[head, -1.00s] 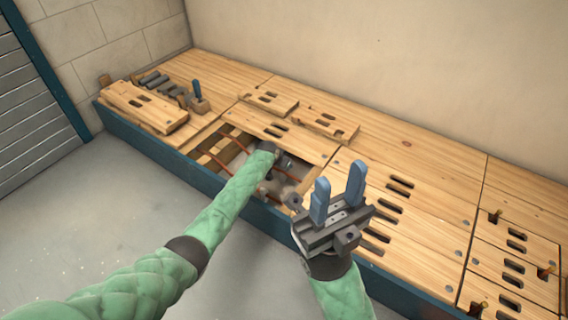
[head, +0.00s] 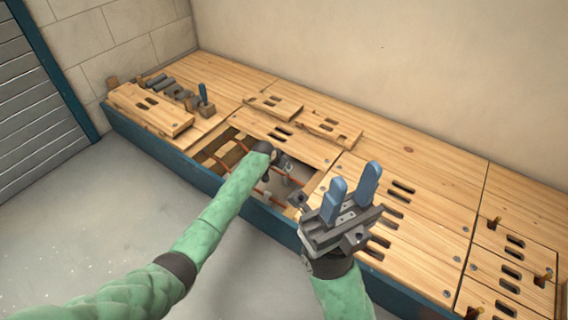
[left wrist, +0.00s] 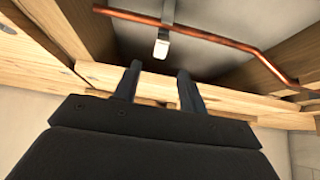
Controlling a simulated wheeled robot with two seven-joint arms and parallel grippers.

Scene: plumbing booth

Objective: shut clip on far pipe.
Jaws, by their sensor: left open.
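In the left wrist view a copper pipe (left wrist: 215,38) runs across the top and bends down to the right. A clip with a pale end (left wrist: 161,47) sits at the pipe; I cannot tell whether it is open or shut. My left gripper (left wrist: 157,86) is open, its two dark fingers apart with nothing between them, and the clip shows beyond the gap. In the head view my left gripper (head: 277,162) is over the floor opening, mostly hidden by its own arm. My right gripper (head: 352,186) is open and empty above the boards, blue fingers pointing up.
The opening has wooden joists (head: 234,150) and a blue outer edge (head: 205,180) on the near side. Loose boards (head: 272,105) lie behind it. The boards at right are largely clear.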

